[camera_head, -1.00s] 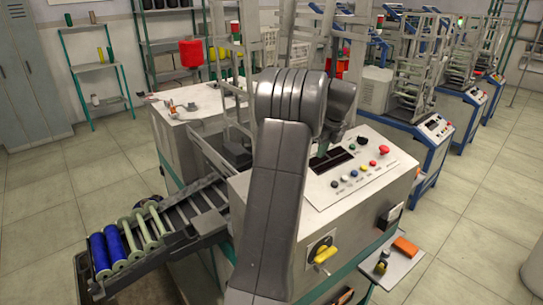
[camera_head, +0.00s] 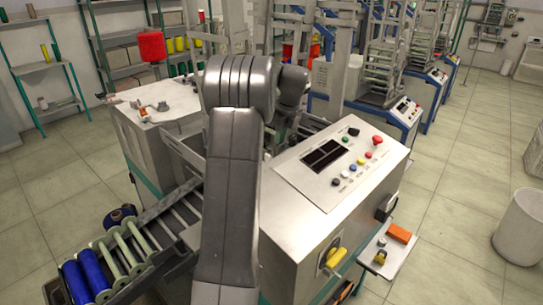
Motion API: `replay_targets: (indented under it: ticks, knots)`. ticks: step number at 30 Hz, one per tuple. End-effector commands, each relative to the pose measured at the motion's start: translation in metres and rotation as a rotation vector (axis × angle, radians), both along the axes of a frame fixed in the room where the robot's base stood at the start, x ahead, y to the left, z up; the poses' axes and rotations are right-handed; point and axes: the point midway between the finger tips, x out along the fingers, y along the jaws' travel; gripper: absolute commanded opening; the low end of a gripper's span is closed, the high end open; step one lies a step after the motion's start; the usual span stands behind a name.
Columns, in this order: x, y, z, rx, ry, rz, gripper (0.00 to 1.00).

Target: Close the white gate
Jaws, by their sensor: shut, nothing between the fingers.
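I cannot clearly single out the white gate. Pale upright frame parts (camera_head: 238,30) rise behind my arm on the near machine, and my arm covers much of that area. My gripper (camera_head: 278,139) is mostly hidden behind my own arm. What shows of it is dark, points down near the back left edge of the control panel and is shut with nothing in it. Whether it touches anything there cannot be told.
The control panel (camera_head: 308,186) with coloured buttons faces up on the near machine. A sloping rack (camera_head: 178,212) carries blue and pale green bobbins (camera_head: 88,278) at lower left. A small shelf (camera_head: 372,262) juts out at right. Open floor lies right, with a white bin (camera_head: 523,228).

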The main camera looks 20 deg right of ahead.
Motion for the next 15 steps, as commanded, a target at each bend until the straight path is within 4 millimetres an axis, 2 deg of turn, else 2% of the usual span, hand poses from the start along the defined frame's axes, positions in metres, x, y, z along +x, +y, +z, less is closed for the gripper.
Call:
replay_targets:
  ticks: [15]
  knots:
    - [0.0009, 0.0005, -0.0063, 0.001, 0.002, 0.0, 0.0]
